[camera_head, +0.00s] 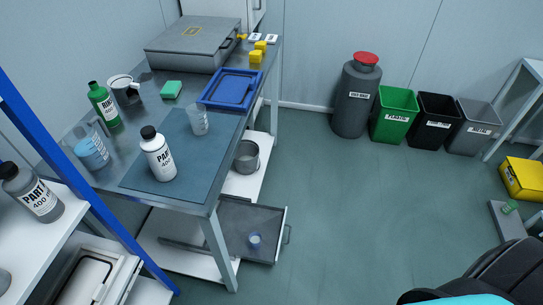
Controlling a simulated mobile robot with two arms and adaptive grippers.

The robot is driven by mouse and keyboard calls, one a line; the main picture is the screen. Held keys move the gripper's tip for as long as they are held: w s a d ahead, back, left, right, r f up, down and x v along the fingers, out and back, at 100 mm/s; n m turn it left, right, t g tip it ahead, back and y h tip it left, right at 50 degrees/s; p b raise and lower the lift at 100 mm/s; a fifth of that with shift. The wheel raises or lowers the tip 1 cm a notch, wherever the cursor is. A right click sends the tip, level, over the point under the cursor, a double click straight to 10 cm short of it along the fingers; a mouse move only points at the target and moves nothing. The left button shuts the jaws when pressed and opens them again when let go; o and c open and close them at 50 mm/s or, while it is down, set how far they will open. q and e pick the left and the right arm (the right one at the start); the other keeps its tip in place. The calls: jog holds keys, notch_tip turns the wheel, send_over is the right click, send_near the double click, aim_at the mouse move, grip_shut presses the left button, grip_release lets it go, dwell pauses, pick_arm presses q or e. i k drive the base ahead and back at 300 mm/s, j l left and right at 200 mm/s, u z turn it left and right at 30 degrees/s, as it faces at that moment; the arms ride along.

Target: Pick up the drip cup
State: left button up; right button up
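No cup carries a readable drip-cup label, so I cannot tell which one is the drip cup. A small clear cup (255,240) sits in a grey pulled-out tray (238,214) low under the bench. A metal pot-like cup (246,157) stands on the white shelf below the bench top. A clear beaker (198,120) stands on the dark mat beside a white PART bottle (160,158). A clear beaker with blue content (91,152) and a grey-white mug (122,89) stand at the bench's left. Neither gripper is in view.
The bench also holds a green bottle (103,104), a green block (171,90), a blue tray (230,90) and a grey case (193,45). A blue post (76,176) crosses the left foreground. Bins (395,113) line the back wall.

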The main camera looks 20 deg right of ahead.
aim_at(255, 239)
jog(key=k+l, duration=0.1)
jog(key=l, duration=0.25)
jog(key=k+l, duration=0.15)
jog(key=l, duration=0.15)
jog(key=k+l+z, duration=0.1)
jog(key=l, duration=0.25)
jog(key=k+l, duration=0.1)
jog(key=l, duration=0.25)
